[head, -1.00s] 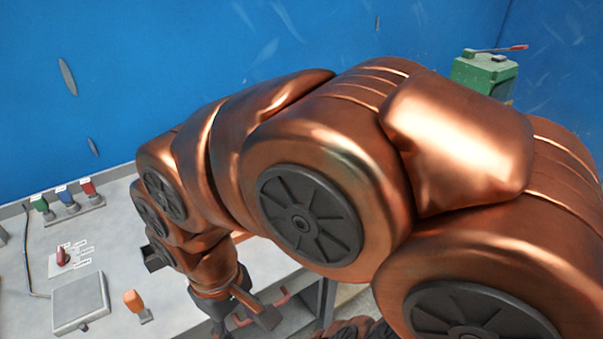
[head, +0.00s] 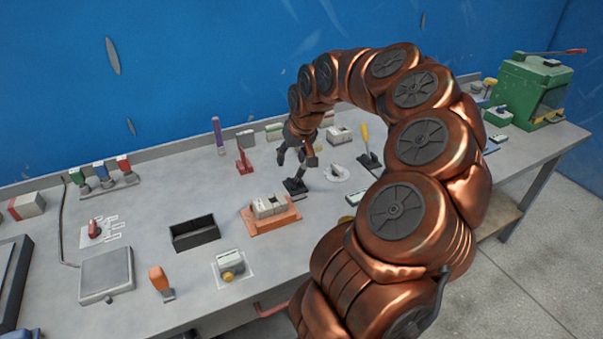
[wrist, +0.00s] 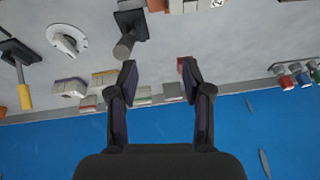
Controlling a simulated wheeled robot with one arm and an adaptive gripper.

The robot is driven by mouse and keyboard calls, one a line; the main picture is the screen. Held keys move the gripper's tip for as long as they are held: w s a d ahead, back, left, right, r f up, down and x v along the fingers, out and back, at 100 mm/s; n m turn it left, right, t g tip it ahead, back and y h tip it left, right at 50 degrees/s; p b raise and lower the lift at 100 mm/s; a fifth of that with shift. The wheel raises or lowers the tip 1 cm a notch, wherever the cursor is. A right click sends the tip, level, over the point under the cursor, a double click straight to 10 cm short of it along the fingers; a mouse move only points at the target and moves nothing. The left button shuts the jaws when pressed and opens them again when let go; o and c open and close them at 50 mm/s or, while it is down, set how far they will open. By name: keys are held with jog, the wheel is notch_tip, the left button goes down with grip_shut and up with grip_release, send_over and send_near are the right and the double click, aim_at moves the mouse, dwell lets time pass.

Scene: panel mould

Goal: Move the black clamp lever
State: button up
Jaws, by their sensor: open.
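The black clamp lever (head: 295,186) stands on a dark base on the bench, just below my gripper (head: 297,158) in the head view. In the wrist view the black clamp lever (wrist: 125,46) points toward the tip of the left-hand finger. Its base is at the top of that picture. My gripper (wrist: 158,70) is open, with nothing between its fingers. The lever's end lies off to the left of the gap's middle. I cannot tell whether that finger touches it.
A yellow-handled lever (head: 366,140) and a white round fixture (head: 337,172) stand to the right. A red lever (head: 243,162) stands to the left. An orange block (head: 272,220) with a pale part is in front. A black tray (head: 194,234) is farther left.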

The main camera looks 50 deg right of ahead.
aim_at(302, 170)
jog(key=shift+m, duration=0.5)
jog(key=shift+w+d+f+p, duration=0.45)
jog(key=shift+d+f, duration=0.5)
jog(key=shift+f, duration=0.6)
jog(key=shift+w+d+f+p, duration=0.3)
jog(key=shift+d+f+p, duration=0.2)
jog(key=shift+d+f, duration=0.75)
jog(key=shift+w+d+f+p, duration=0.35)
jog(key=shift+d+f+p, duration=0.25)
jog(key=shift+f, duration=1.2)
jog(key=shift+d, duration=0.1)
jog(key=shift+c, duration=0.2)
grip_shut()
